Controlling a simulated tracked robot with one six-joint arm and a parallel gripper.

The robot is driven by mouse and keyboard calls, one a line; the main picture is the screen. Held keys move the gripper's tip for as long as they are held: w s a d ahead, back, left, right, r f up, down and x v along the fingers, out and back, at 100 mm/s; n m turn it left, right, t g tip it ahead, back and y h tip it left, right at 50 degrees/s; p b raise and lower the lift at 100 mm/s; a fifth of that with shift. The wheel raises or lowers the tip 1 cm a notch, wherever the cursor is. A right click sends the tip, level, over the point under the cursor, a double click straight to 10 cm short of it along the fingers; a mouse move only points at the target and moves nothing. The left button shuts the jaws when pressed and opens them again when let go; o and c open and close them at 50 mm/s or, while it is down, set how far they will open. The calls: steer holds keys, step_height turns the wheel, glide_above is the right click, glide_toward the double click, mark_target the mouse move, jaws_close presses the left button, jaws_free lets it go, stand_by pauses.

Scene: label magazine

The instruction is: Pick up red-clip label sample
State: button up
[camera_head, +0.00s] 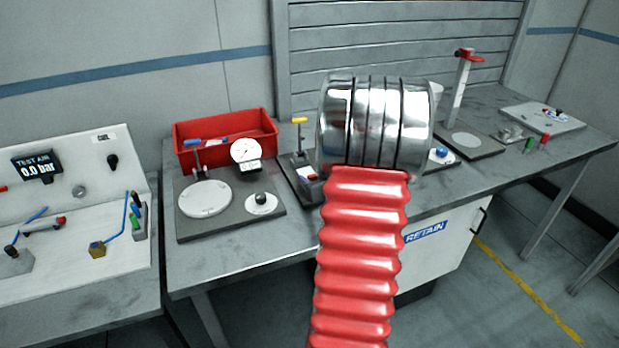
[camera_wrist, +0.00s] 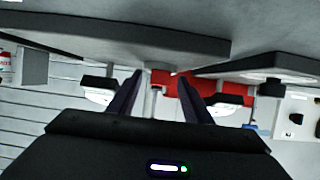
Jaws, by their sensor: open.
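I cannot surely pick out the red-clip label sample. A small white and red piece (camera_head: 308,173) sits on a dark stand with a yellow-topped post (camera_head: 299,122), just left of my arm in the head view; it is too small to identify. White blocks with dark parts show beyond the left finger (camera_wrist: 98,95) and the right finger. My gripper is hidden in the head view behind my arm.
A red bin (camera_head: 225,130) stands at the back of the bench, beside a dial gauge (camera_head: 245,150) and a round white plate (camera_head: 205,198). A post with a red top (camera_head: 465,52) and a white board (camera_head: 543,117) stand to the right. The bench's front strip is bare.

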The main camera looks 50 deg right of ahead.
steer(key=shift+c, duration=0.4)
steer(key=c, duration=0.7)
steer(key=shift+r, duration=0.15)
step_height(320, 180, up, 10)
steer(key=shift+f, duration=0.15)
stand_by(0.3)
